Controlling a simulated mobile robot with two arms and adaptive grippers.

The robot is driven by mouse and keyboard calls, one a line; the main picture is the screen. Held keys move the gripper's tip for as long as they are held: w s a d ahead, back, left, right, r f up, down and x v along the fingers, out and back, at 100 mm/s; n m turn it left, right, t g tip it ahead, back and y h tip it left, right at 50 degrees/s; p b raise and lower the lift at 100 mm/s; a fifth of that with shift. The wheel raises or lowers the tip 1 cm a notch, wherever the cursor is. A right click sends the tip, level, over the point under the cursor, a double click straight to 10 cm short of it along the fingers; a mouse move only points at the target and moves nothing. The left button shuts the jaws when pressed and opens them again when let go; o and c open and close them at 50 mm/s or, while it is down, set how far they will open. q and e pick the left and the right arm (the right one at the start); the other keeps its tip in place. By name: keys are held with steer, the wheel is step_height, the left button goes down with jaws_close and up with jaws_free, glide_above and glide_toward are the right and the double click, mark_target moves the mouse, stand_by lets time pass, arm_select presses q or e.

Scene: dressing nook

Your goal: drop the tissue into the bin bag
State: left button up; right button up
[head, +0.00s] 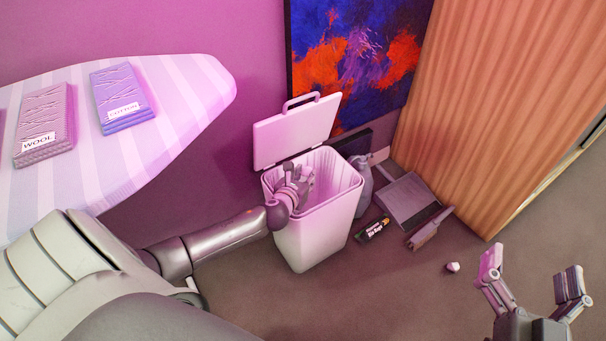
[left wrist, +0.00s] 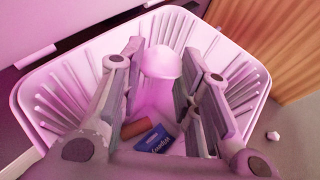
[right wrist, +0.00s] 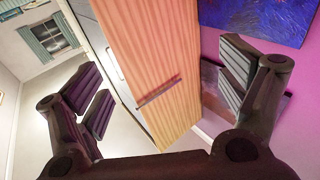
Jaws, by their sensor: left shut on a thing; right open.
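The white bin (head: 311,236) stands on the floor with its lid (head: 296,132) raised. A pale pleated bin bag (head: 338,177) lines it; its folds also show in the left wrist view (left wrist: 68,92). My left gripper (head: 300,184) is inside the bin mouth. It is shut on a pale, rounded thing (left wrist: 160,62), which looks like the tissue and is hard to make out in the head view. A blue packet (left wrist: 156,139) and a brown-orange thing (left wrist: 135,129) lie below in the bag. My right gripper (head: 530,287) is open and empty over the floor at lower right.
A small white lump (head: 452,267) lies on the floor right of the bin. A dark bin-bag box (head: 373,229), a dustpan (head: 408,200), a brush (head: 430,229) and a grey bottle (head: 363,184) are beside the bin. An ironing board (head: 185,100) is at left.

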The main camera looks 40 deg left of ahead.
arm_select(q)
steer(key=shift+f, duration=0.1)
arm_select(e)
steer(key=shift+a+r+t, duration=0.1)
steer(key=shift+r+t, duration=0.2)
steer(key=shift+r, duration=0.15)
